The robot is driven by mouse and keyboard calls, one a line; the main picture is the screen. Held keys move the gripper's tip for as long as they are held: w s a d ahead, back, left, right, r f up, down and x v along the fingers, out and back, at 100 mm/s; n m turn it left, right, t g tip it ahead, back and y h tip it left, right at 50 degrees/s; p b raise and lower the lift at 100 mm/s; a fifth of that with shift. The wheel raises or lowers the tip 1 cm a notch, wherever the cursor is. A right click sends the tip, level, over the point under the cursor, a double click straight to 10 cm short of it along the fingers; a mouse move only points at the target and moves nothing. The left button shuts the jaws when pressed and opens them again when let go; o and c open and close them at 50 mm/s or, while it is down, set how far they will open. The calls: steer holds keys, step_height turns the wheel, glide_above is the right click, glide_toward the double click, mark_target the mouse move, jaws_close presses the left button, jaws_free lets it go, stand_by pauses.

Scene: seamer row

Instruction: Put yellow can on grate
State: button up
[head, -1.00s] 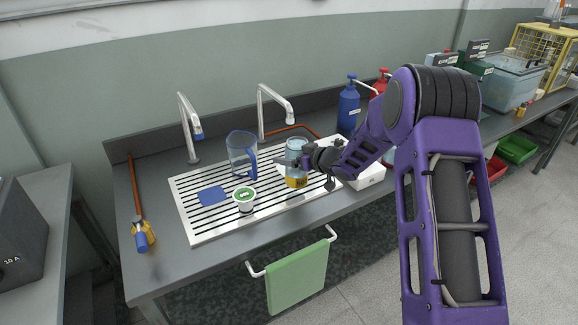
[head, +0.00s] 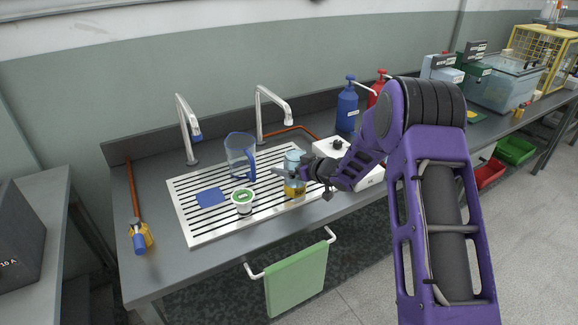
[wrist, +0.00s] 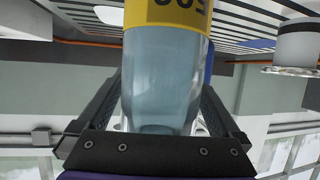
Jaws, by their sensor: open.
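The can (head: 292,188), pale blue-grey with a yellow band, stands upright at the right part of the slotted white grate (head: 190,228); it seems to rest on it, though its base contact is hard to see. My gripper (head: 290,172) reaches in from the right, its jaws open around the can. In the wrist view the can (wrist: 160,80) fills the space between the two fingers, appearing upside down with part of its black print on the yellow band. Small gaps to the fingers are hard to judge.
A white cup with a green lid (head: 242,203), a clear jug (head: 240,158) and a blue cloth (head: 209,197) are on the grate. Two taps (head: 187,130) stand behind. A white box (head: 335,150) is right of the grate, near my arm. The grate's front left is free.

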steer(key=v, duration=1.2)
steer(key=shift+p, duration=0.35)
steer(key=shift+r, duration=0.1)
